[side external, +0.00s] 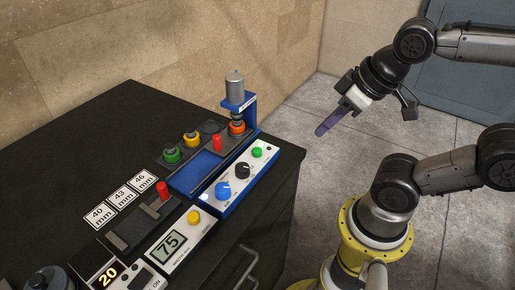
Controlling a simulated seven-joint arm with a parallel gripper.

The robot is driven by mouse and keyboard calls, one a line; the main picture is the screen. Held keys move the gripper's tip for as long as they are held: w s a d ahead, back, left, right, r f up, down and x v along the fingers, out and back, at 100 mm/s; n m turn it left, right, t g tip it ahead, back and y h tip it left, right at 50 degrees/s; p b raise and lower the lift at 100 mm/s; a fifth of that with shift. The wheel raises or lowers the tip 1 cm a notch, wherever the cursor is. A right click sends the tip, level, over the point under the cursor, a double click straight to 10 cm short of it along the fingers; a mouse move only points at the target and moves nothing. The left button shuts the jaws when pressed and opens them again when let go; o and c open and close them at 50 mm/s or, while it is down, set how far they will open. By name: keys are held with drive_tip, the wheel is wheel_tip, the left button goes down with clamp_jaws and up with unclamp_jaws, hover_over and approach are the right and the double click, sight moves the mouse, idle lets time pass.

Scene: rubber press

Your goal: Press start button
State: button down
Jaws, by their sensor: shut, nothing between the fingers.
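A white-topped blue control panel (242,177) sits at the right edge of the black bench. It bears a green button (257,152), a black knob (242,170) and a large blue knob (222,191). Any lettering by the green button is too small to read. My gripper (320,131) is in the air beyond the bench's right edge, to the right of the green button and apart from it. Its purple fingers are shut and empty, slanting down and to the left.
A blue press (236,104) with a grey cylinder stands behind the panel. Green, yellow and orange pieces sit beside it. A "75" display box (170,240) with a yellow button is in front. Labels of 40, 43 and 46 mm lie on the black bench (100,150), whose back left is clear.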

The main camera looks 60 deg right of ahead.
idle(0.3)
drive_tip(key=m+t+y, duration=0.1)
drive_tip(key=m+t, duration=0.3)
drive_tip(key=m, duration=0.4)
hover_over(261, 152)
drive_tip(key=shift+f, duration=0.85)
drive_tip(key=shift+f, duration=0.1)
drive_tip(key=shift+f, duration=4.25)
drive_tip(key=shift+f, duration=0.3)
drive_tip(key=shift+f, duration=0.15)
